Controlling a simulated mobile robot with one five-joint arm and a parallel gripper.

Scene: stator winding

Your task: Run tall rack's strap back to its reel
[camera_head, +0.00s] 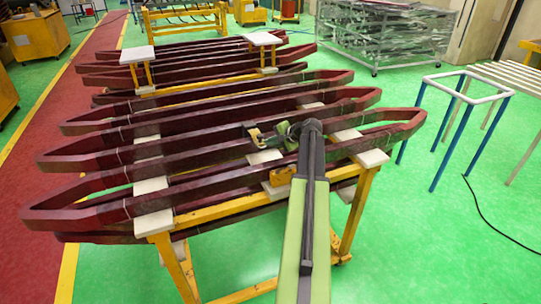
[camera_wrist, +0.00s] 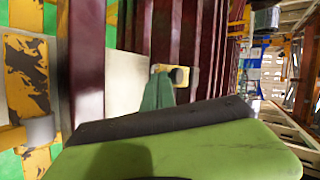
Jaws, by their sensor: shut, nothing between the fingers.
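The yellow rack (camera_head: 230,208) carries several long dark-red coils (camera_head: 215,157) on pale blocks. My gripper (camera_head: 283,129) is over the rack's right half in the head view. In the wrist view its green fingers (camera_wrist: 158,92) point at the coils and look closed, with nothing seen between them. A small yellow and dark fitting (camera_head: 256,136) is just left of the gripper tip. It shows as a yellow piece with a dark round end (camera_wrist: 178,76) beside the fingertips; I cannot tell whether they touch. I cannot make out a strap or say for certain that this fitting is the reel.
A second, lower stack (camera_head: 190,68) of coils lies behind. A blue-legged stand with a white top frame (camera_head: 466,82) is at the right, and a wire cart (camera_head: 385,35) at the back. Green floor is free at the front right; a black cable (camera_head: 490,222) lies there.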

